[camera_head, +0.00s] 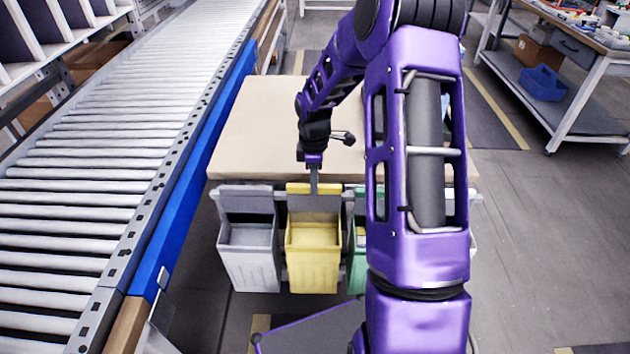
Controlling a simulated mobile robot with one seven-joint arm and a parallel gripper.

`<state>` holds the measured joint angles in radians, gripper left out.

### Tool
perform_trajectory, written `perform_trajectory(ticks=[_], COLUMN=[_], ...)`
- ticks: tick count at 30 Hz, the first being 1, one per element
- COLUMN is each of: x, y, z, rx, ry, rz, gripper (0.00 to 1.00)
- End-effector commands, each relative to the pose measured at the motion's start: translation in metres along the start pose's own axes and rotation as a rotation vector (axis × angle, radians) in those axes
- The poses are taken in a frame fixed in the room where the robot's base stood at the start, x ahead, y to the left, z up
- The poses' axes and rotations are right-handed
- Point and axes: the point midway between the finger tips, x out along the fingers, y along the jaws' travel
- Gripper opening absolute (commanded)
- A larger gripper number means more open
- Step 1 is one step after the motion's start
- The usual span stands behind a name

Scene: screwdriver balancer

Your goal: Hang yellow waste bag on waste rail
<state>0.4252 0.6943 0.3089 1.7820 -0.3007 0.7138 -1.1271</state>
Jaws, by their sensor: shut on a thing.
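The yellow waste bag (313,262) is an open-topped, bin-shaped yellow container with a raised back panel. It is upright at the front edge of the table, between a grey one and a green one. My gripper (314,188) points down at the top of its back panel and is shut on it. The waste rail (281,197) shows as a short grey stretch beside the yellow bag, below the tabletop edge. The bags and my arm hide most of it. I cannot tell whether the yellow bag's back touches the rail.
The grey bag (249,255) is close on the left. The green bag (358,262) is close on the right, mostly hidden by my arm. The beige table (255,125) has a clear top. A roller conveyor (120,150) runs along the left; open floor (540,240) lies to the right.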

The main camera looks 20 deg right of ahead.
Motion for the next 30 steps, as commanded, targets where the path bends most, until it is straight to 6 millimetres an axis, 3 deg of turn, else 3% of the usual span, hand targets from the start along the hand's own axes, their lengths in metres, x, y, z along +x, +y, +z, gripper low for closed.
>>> perform_trajectory(ticks=[14,15,20,30], x=[0.0045,0.0045,0.0046,0.0018], y=[0.0000,0.0000,-0.0001,0.0000], z=[-0.0021,-0.0021,-0.0021,-0.0021], rx=[0.000,0.000,0.000,0.000], ry=[0.000,0.000,0.000,0.000], rz=[0.001,0.001,0.001,0.001], gripper=[0.00,0.29,0.57,0.57])
